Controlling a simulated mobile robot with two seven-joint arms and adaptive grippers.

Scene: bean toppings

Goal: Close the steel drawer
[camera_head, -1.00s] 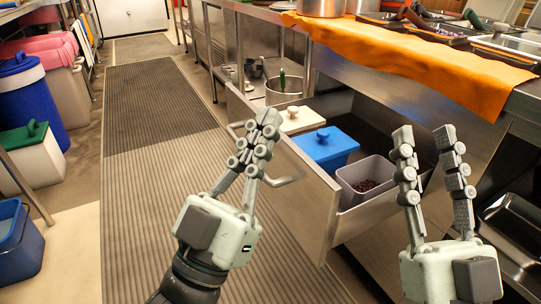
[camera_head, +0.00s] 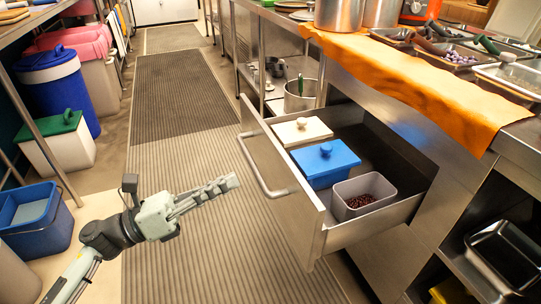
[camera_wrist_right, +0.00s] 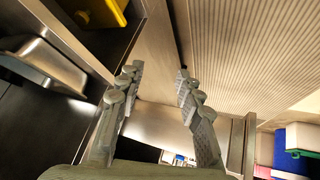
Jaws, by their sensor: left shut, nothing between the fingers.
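The steel drawer (camera_head: 306,218) stands pulled out of the counter in the head view, its bar handle (camera_head: 262,172) facing the floor mat. Inside are a container with a cream lid (camera_head: 300,131), one with a blue lid (camera_head: 325,160) and an uncovered grey bin (camera_head: 348,212) with dark red beans (camera_head: 359,201). My left gripper (camera_head: 234,182) is shut and empty, left of the drawer front and apart from the handle. My right gripper (camera_wrist_right: 158,72) shows only in the right wrist view, with its fingers apart and nothing between them.
An orange cloth (camera_head: 420,85) and trays of toppings (camera_head: 455,55) lie on the counter above. A lower shelf holds a steel pan (camera_head: 505,255). Blue (camera_head: 60,95) and green-lided bins (camera_head: 60,145) stand at left. The ribbed mat (camera_head: 180,150) is clear floor.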

